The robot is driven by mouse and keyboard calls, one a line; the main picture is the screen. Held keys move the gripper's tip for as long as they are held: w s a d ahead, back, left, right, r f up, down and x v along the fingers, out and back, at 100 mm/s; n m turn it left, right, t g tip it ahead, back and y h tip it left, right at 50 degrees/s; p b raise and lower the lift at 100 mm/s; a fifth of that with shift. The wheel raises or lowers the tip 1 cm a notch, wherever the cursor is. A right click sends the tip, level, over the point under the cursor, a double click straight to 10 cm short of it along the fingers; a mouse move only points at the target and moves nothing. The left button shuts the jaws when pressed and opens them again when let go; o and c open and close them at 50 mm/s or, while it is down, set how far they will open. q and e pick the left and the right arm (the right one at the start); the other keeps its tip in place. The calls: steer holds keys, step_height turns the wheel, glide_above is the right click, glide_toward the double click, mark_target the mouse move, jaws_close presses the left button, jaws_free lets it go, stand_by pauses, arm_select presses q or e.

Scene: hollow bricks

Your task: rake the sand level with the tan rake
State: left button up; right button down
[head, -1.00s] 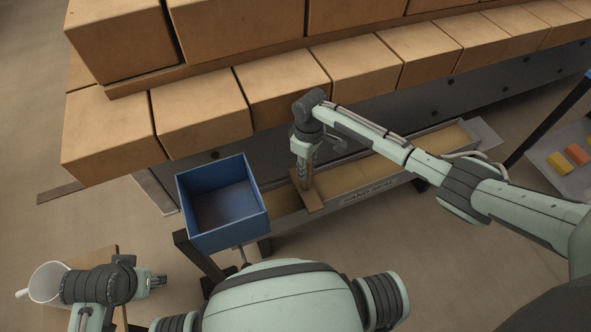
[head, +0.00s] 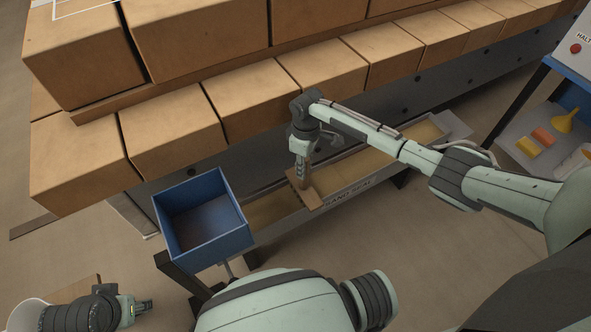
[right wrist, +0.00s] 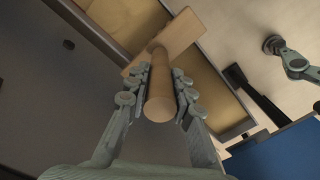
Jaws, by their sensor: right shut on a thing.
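The sand (head: 352,152) lies in a long narrow trough (head: 362,184) lettered with "SAND SEAL" at the foot of the grey wall. The tan rake (head: 317,198) has its flat board across the trough, over the sand; its handle is mostly hidden by the fingers in the head view. My right gripper (head: 302,178) is shut on the handle. In the right wrist view the fingers (right wrist: 158,85) close on both sides of the round handle, with the rake board (right wrist: 163,42) beyond over the sand. My left gripper (head: 146,307) is at the lower left, away from the trough; its jaw opening is unclear.
A blue bin (head: 205,218) stands at the trough's left end. Stacked brown bricks (head: 245,100) line the wall above the trough. A white cup (head: 27,314) is at the lower left. A side tray (head: 530,135) at right holds yellow and orange blocks and a yellow funnel.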

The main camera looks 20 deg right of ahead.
steer(key=w+d, duration=0.1)
steer(key=d, duration=0.6)
steer(key=shift+w+d, duration=0.3)
steer(key=shift+d, duration=0.15)
steer(key=w+d+b, duration=0.2)
steer(key=d+b, duration=0.1)
steer(key=d, duration=0.8)
steer(key=shift+w+d, duration=0.15)
steer(key=shift+d, duration=0.2)
